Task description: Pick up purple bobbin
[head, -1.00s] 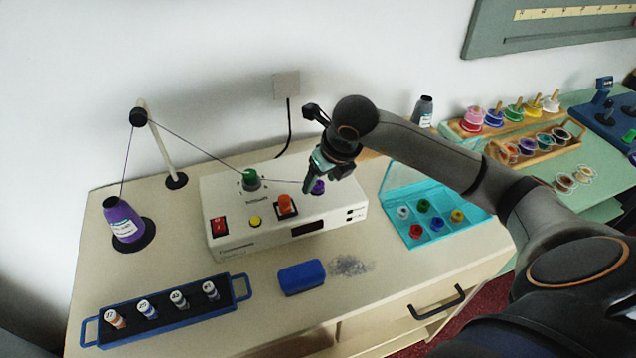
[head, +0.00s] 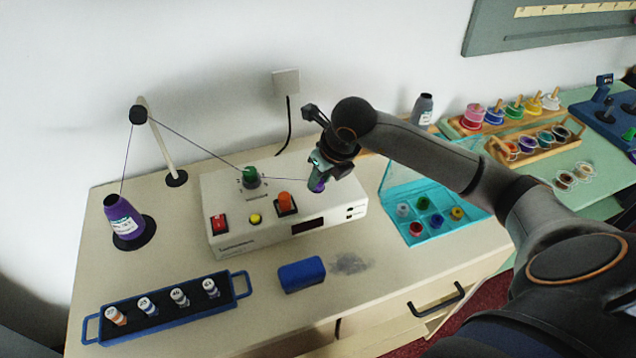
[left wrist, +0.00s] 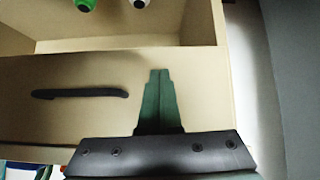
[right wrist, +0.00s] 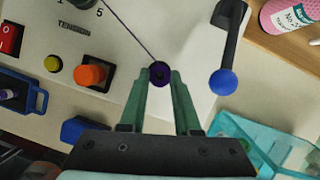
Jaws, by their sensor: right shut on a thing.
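The purple bobbin (head: 317,187) is at the right end of the white winder box (head: 225,222). A thread runs to it from the upper left. In the right wrist view the bobbin (right wrist: 159,73) shows end-on, with a dark centre, between my right fingertips. My right gripper (right wrist: 160,78) is shut on it; in the head view the gripper (head: 320,178) comes down over it and hides part of it. I cannot tell whether the bobbin is still seated on the winder. My left gripper (left wrist: 158,72) is shut and empty in front of a drawer front.
A lever with a blue ball (right wrist: 222,82) stands close right of my right gripper. A turquoise case (head: 466,222) with several bobbins lies right of the winder. A blue block (head: 301,274) and blue rack (head: 178,322) are in front. A purple thread cone (head: 122,220) stands left.

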